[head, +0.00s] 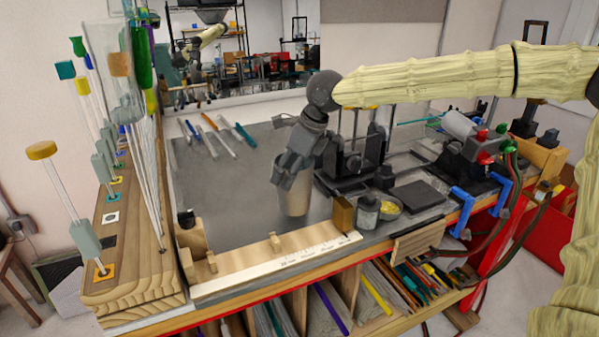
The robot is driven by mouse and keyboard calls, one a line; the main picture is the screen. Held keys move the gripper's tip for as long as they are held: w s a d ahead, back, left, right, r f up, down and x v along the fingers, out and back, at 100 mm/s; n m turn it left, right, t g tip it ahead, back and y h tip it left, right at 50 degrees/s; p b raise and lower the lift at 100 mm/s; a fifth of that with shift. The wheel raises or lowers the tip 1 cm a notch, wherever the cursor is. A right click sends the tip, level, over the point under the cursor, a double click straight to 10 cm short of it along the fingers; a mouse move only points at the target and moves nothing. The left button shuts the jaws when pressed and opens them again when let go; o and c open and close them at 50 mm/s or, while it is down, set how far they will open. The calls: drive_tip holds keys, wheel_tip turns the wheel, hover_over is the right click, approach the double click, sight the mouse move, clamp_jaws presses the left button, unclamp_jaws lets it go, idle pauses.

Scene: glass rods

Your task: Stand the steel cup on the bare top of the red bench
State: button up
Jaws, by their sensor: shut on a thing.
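The steel cup (293,203) is a plain grey cylinder, upright, near the middle of the bench in the head view. My gripper (288,178) reaches down from above and is shut on the cup's upper part, hiding some of its rim. The red bench has a dark grey top (235,195) and red edging below. The cup's base appears over this grey top; I cannot tell whether it touches the surface or hangs just above it.
A wooden rack (140,285) of glass rods stands at the left. A wooden rail with a ruler (300,252) runs along the front edge. A small jar (367,212), a yellow dish (388,206) and dark equipment stand at right. The grey top left of the cup is clear.

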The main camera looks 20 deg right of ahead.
drive_tip(key=w+a+f+p, duration=0.3)
drive_tip(key=w+f+p, duration=0.1)
drive_tip(key=w, duration=0.4)
drive_tip(key=shift+w+a, duration=0.2)
drive_tip(key=shift+w, duration=0.1)
idle(0.3)
drive_tip(key=shift+f, duration=0.1)
drive_tip(key=o, duration=2)
drive_tip(key=shift+s+f, duration=0.1)
drive_tip(key=shift+o, duration=0.2)
drive_tip(key=b+v, duration=0.2)
drive_tip(key=v, duration=1)
drive_tip(key=shift+b, duration=0.3)
